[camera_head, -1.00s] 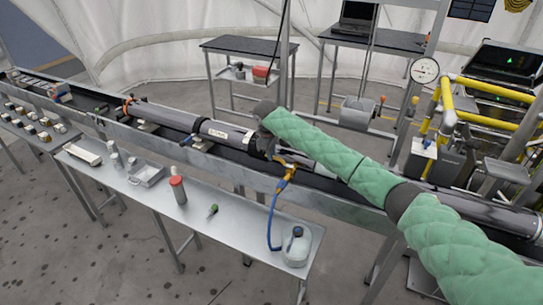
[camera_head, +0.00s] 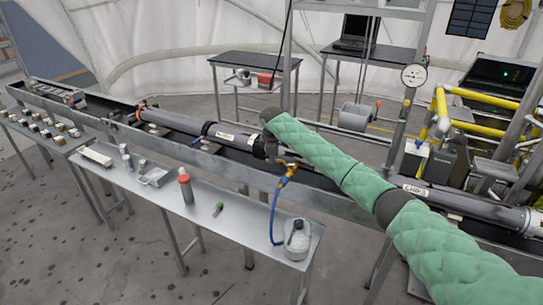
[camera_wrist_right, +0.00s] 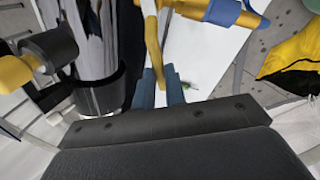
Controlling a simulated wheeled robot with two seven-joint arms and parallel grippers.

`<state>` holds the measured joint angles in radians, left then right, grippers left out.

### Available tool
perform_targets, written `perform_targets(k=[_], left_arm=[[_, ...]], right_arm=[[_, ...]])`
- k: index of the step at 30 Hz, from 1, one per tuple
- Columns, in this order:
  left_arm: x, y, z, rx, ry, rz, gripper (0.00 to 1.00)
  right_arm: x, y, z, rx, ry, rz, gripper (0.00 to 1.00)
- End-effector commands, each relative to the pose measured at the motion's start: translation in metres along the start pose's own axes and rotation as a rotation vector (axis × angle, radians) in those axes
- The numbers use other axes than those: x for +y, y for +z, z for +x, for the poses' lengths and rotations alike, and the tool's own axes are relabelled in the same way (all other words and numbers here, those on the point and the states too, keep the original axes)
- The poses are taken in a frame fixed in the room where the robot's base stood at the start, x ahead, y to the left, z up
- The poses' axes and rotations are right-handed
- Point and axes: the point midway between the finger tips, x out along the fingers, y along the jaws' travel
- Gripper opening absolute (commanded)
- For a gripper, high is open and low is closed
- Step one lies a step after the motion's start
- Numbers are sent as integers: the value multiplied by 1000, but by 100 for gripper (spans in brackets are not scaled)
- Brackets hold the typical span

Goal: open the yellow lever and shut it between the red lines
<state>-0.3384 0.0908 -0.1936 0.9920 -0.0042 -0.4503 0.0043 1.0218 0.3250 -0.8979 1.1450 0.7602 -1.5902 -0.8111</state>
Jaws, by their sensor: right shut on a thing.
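My right arm, in a green padded sleeve, reaches across the head view to the long dark tube (camera_head: 180,122). The yellow lever (camera_wrist_right: 153,45) shows in the right wrist view, running down between the blue fingers of my right gripper (camera_wrist_right: 159,86). The fingers are shut on its lower end. In the head view a yellow fitting (camera_head: 288,172) with a blue hose sits below the arm's end; the gripper itself is mostly hidden there. A round white gauge (camera_head: 414,75) stands at the right; its needle and any red lines are too small to read. My left gripper is out of view.
A metal side table (camera_head: 215,228) in front holds a red-capped bottle (camera_head: 185,186), a clear jug (camera_head: 297,240) and a metal tray (camera_head: 156,175). Yellow pipes (camera_head: 480,130) stand at the right. A dark bench (camera_head: 254,57) stands behind the tube.

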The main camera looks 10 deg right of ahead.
Motion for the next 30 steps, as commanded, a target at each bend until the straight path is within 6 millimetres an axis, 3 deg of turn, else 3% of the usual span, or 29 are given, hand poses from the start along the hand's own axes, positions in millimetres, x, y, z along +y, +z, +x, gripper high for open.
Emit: perform_targets(k=[8, 9, 12, 23, 30], left_arm=[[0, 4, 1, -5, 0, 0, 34], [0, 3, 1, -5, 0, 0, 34], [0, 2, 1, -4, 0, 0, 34], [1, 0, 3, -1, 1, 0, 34], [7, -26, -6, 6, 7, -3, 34]], right_arm=[[0, 0, -1, 0, 1, -3, 0], [0, 0, -1, 0, 1, -3, 18], [0, 0, -1, 0, 0, -3, 34], [0, 0, -4, 0, 0, -3, 34], [0, 0, -34, 1, 2, -3, 34]])
